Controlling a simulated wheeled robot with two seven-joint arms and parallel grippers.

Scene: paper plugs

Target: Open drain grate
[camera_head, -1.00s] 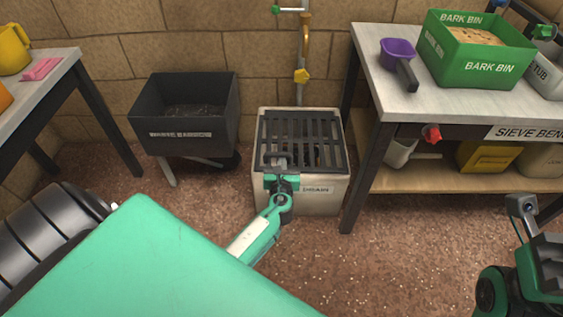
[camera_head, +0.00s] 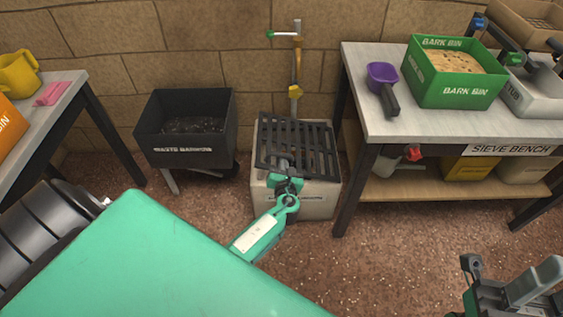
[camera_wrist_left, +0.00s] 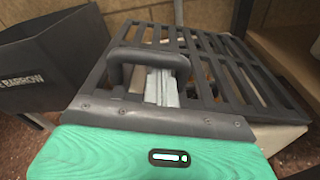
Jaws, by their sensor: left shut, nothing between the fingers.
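The drain is a pale box (camera_head: 300,205) on the floor by the wall, with a dark slatted grate (camera_head: 310,142) on top. My left gripper (camera_head: 284,166) is at this handle. Its fingers (camera_wrist_left: 161,88) are shut and reach under the loop, with nothing pinched between them. My right gripper (camera_head: 510,290) is partly in view at the lower right, away from the drain; its jaw state is unclear.
A dark waste barrow (camera_head: 185,130) stands left of the drain. The sieve bench (camera_head: 420,125) is close on the right, with a green bark bin (camera_head: 455,75) and a purple scoop (camera_head: 383,78) on it. A pipe with a yellow valve (camera_head: 295,90) rises behind the drain.

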